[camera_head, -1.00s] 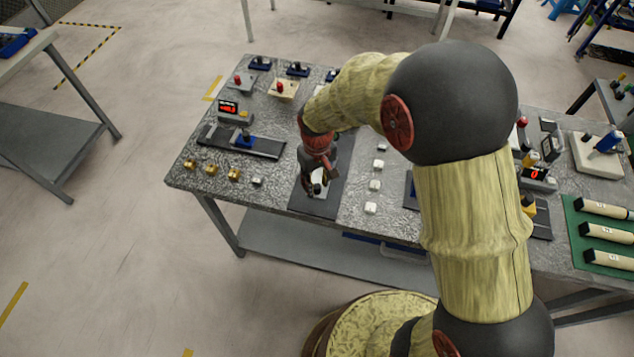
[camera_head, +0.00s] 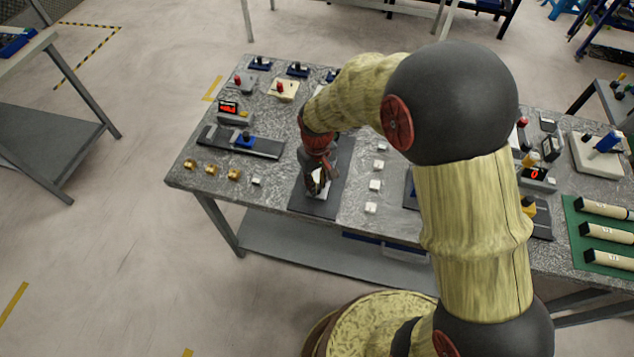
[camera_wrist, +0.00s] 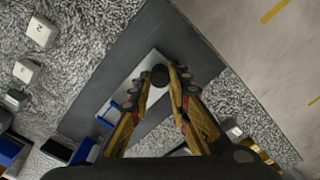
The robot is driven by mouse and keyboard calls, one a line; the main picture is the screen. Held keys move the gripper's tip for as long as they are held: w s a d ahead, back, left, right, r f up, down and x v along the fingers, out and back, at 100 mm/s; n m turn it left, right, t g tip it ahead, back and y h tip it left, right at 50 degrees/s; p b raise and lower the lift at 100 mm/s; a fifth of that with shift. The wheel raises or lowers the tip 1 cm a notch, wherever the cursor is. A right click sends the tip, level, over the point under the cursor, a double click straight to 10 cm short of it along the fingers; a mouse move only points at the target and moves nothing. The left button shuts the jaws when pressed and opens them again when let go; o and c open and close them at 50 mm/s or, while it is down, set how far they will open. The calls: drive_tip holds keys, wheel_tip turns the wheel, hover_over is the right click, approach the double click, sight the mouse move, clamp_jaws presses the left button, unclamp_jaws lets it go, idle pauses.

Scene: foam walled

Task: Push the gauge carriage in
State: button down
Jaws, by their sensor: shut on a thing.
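The gauge carriage appears to be a light grey plate (camera_wrist: 130,84) with a round black knob (camera_wrist: 159,76) near its end. It lies on a dark grey base (camera_wrist: 105,62), which also shows in the head view (camera_head: 337,180). My gripper (camera_wrist: 162,72) is shut on the knob, with one finger on each side. In the head view my gripper (camera_head: 317,186) is low over the base near the table's front edge and hides most of the carriage. A blue part (camera_wrist: 107,114) shows beside the plate, partly behind the left finger.
Several small white blocks (camera_head: 375,185) stand right of the base. To the left are a dark rail with a blue slider (camera_head: 245,141), several brass pieces (camera_head: 211,169) and a red-lit display (camera_head: 228,107). The table's front edge is close to the gripper.

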drive_tip(key=shift+w+d+p, duration=0.1)
drive_tip(key=shift+w+d, duration=0.15)
drive_tip(key=shift+w, duration=0.45)
drive_tip(key=shift+w+d+p, duration=0.1)
drive_tip(key=shift+w+d, duration=0.1)
drive_tip(key=shift+w, duration=0.5)
drive_tip(key=shift+w+d+p, duration=0.1)
drive_tip(key=shift+w+d, duration=0.15)
drive_tip(key=shift+w, duration=0.45)
drive_tip(key=c, duration=1.7)
unclamp_jaws()
drive_tip(key=shift+o, duration=0.2)
wheel_tip(320, 180, up, 12)
drive_tip(key=shift+f, duration=0.1)
